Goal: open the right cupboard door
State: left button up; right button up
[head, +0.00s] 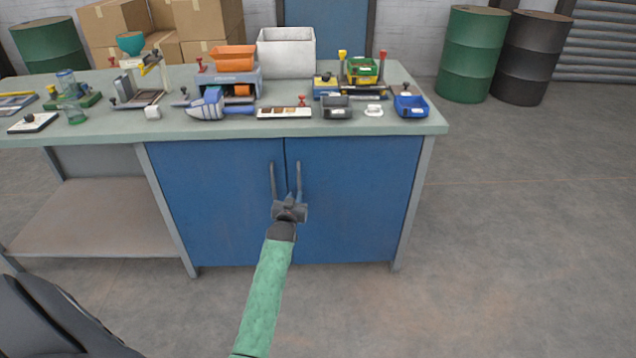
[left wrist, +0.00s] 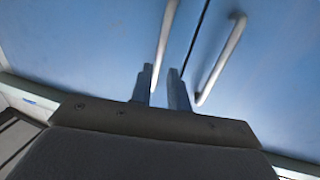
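The right cupboard door (head: 360,200) is blue and shut, flush beside the left door (head: 215,200). Its upright grey bar handle (head: 298,177) stands by the middle seam. My left gripper (head: 291,201) is in front of the doors at the lower part of this handle. The left wrist view seems upside down; there the right door's handle (left wrist: 163,45) runs down between the two open fingers (left wrist: 161,72). I cannot tell whether they touch it. The left door's handle (left wrist: 222,58) is outside the fingers. My right gripper is not in view.
The bench top (head: 110,137) above the doors carries trays, tools and a white bin (head: 286,55). An open shelf (head: 100,215) is left of the cupboard. The floor (head: 500,250) in front and to the right is clear. Drums (head: 472,55) stand far behind.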

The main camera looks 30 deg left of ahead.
aim_at(299, 181)
pick_arm(q)
jog(key=shift+t, duration=0.4)
jog(key=shift+r+x, duration=0.2)
jog(key=shift+x, duration=1.1)
jog(key=shift+r+x, duration=0.2)
jog(key=shift+x, duration=1.1)
jog(key=shift+r+x, duration=0.2)
jog(key=shift+x, duration=1.1)
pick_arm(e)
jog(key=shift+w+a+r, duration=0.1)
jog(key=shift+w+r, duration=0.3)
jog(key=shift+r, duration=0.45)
pick_arm(q)
jog(key=shift+a, duration=0.15)
grip_shut()
